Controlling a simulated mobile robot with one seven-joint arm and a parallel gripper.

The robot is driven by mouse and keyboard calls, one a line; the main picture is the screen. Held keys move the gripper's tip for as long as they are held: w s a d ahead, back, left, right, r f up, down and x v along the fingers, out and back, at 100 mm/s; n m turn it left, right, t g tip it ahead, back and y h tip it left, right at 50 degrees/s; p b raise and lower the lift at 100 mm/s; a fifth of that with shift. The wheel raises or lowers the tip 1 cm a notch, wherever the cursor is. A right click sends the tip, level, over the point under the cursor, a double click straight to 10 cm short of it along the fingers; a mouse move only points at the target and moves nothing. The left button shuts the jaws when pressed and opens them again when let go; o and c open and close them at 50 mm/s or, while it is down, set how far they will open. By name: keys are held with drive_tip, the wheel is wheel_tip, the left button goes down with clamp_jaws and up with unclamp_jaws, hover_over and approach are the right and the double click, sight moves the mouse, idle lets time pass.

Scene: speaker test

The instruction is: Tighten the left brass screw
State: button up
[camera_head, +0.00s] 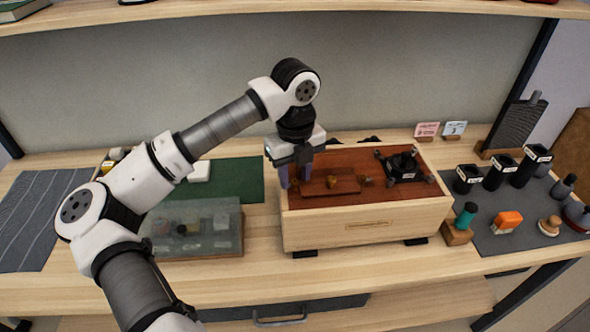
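A wooden box (365,229) with a reddish-brown top stands on the bench right of centre. On its top lies a raised reddish-brown piece (346,184). A small brass-coloured part, likely the left brass screw (331,182), sits at this piece. A second brass-coloured part (366,181) sits to its right. Both are too small to tell how far they are screwed in. My gripper (295,177) points down over the box's left end, left of both brass parts. Its two fingers stand apart with nothing visible between them, and it does not touch the brass parts.
A black device (403,166) sits on the box's right end. A transparent case (196,232) and green mat (236,180) lie left. Several black cylinders, including one (467,179), a teal-topped tool (466,215) and an orange item (507,220) stand right. A shelf (400,8) runs above.

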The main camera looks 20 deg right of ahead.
drive_tip(key=shift+f, duration=0.15)
clamp_jaws()
drive_tip(key=shift+b, duration=0.3)
